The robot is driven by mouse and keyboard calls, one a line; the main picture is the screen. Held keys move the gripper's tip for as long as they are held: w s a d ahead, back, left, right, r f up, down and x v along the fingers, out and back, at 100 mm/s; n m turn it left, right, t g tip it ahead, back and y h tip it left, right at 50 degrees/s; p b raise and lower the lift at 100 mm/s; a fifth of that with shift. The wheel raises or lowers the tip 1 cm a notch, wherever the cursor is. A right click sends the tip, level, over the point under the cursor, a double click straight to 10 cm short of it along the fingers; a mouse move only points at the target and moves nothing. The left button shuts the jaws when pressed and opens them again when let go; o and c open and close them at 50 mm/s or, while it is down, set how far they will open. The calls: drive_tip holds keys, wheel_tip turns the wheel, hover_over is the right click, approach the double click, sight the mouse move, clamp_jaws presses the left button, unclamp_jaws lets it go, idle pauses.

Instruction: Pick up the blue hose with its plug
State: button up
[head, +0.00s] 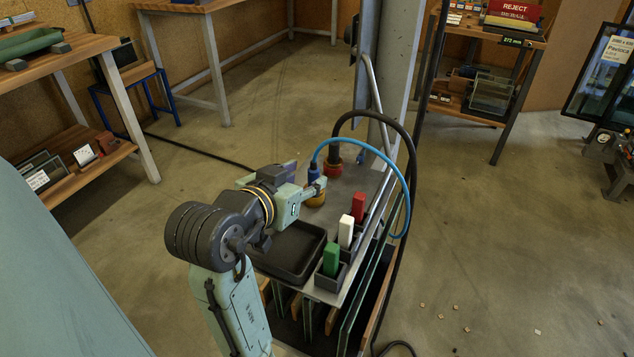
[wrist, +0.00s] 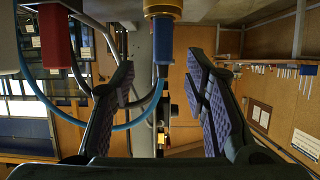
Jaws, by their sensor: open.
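The blue hose (head: 401,180) arches from its blue plug (head: 314,172) over to the right side of the cart. The plug stands upright in a yellow-orange socket (head: 315,195) on the cart top. My gripper (head: 303,179) points at the plug from the left, close to it. In the wrist view my gripper (wrist: 165,85) is open and empty, its purple-padded fingers spread. The plug (wrist: 162,45) shows between and beyond the fingers, under the brass-coloured socket (wrist: 163,8), as this view appears upside down. The blue hose (wrist: 90,126) curves away left. Contact with the fingers is not visible.
A thick black hose (head: 389,119) with a red base (head: 333,166) stands behind the plug. Red (head: 358,207), white (head: 346,230) and green (head: 330,259) blocks stand along the cart's right edge. A black tray (head: 289,254) lies below my gripper. A grey post (head: 383,75) rises behind.

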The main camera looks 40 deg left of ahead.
sight(311, 171)
drive_tip(key=p+x, duration=0.1)
drive_tip(key=x, duration=0.4)
drive_tip(key=shift+w+a, duration=0.3)
drive_tip(key=shift+w, duration=0.1)
drive_tip(key=shift+r, duration=0.1)
clamp_jaws()
